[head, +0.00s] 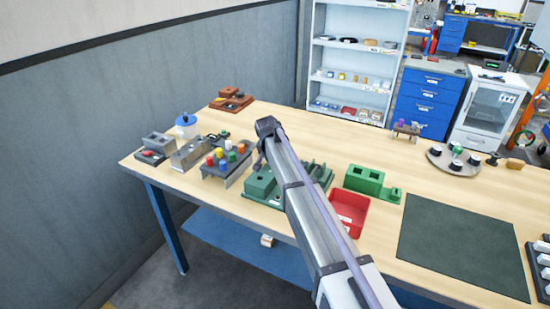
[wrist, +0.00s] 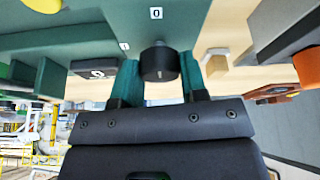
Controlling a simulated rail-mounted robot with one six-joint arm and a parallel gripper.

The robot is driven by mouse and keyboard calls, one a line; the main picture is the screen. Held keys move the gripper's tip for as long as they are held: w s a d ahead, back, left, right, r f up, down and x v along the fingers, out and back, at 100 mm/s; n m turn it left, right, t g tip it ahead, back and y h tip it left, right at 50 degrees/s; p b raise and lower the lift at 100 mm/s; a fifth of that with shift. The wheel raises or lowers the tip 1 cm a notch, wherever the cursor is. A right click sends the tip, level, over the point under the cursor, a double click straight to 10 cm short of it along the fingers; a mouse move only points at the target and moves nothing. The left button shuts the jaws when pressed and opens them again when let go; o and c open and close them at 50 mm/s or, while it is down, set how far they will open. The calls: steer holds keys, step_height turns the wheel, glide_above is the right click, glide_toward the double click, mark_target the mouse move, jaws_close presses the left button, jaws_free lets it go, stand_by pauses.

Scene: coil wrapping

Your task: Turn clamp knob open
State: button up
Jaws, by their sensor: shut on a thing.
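The clamp knob (wrist: 160,66) is a short black cylinder with a light mark, on the green fixture (wrist: 185,22). My gripper (wrist: 162,72) has its two fingers on either side of the knob and is shut on it in the wrist view. A white label reading 0 sits just above the knob on the green face. In the head view the green fixture (head: 262,187) stands mid-table, partly covered by my arm. The knob and fingertips cannot be made out there.
A rack of coloured pegs (head: 228,160) stands close left of the fixture. A red tray (head: 350,222) and a green block (head: 364,179) stand on its right. A dark mat (head: 458,245) lies empty farther right. Grey blocks (head: 188,153) crowd the left end.

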steer(key=o, duration=0.9)
steer(key=shift+r, duration=0.15)
steer(key=p+v, duration=1)
steer(key=shift+s+r, duration=0.15)
steer(key=shift+r, duration=0.1)
steer(key=shift+s+d+f+n+g+y, duration=0.25)
steer(key=shift+s+d+n+g, duration=0.35)
steer(key=shift+s+d, duration=4.45)
steer(key=shift+s+d+f+n+g+y, duration=0.3)
steer(key=shift+s+d+g, duration=0.55)
steer(key=shift+s+d, duration=4.25)
steer(key=shift+s+d+f+n+g+y, duration=0.15)
steer(key=shift+s+d+n+g, duration=0.5)
steer(key=shift+s+d, duration=4.4)
